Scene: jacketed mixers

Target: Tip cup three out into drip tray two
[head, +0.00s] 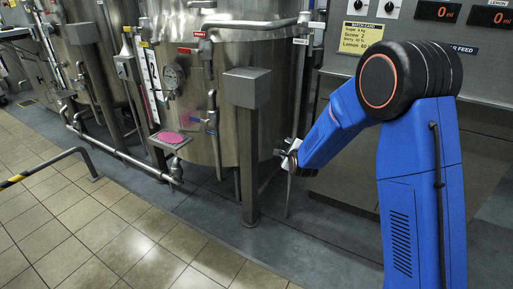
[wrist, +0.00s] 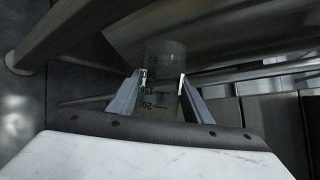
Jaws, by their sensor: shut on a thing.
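My gripper (wrist: 160,92) is shut on a clear graduated cup (wrist: 165,57), with one finger on each side of it. Dark scale marks show on the cup's wall. Its number label and any liquid inside are not clear. In the head view my gripper (head: 289,158) is low in front of the large steel tank, right of its grey post; the cup is too small to make out there. A small drip tray (head: 170,138) with pink on it sits under the tank's front fittings, left of my gripper and apart from it. Its number cannot be read.
The steel tank (head: 225,110) carries a gauge (head: 173,76), valves and pipes. A grey box on a post (head: 248,165) stands between the tray and my gripper. A low rail (head: 55,160) is at the left. The tiled floor (head: 130,225) in front is clear.

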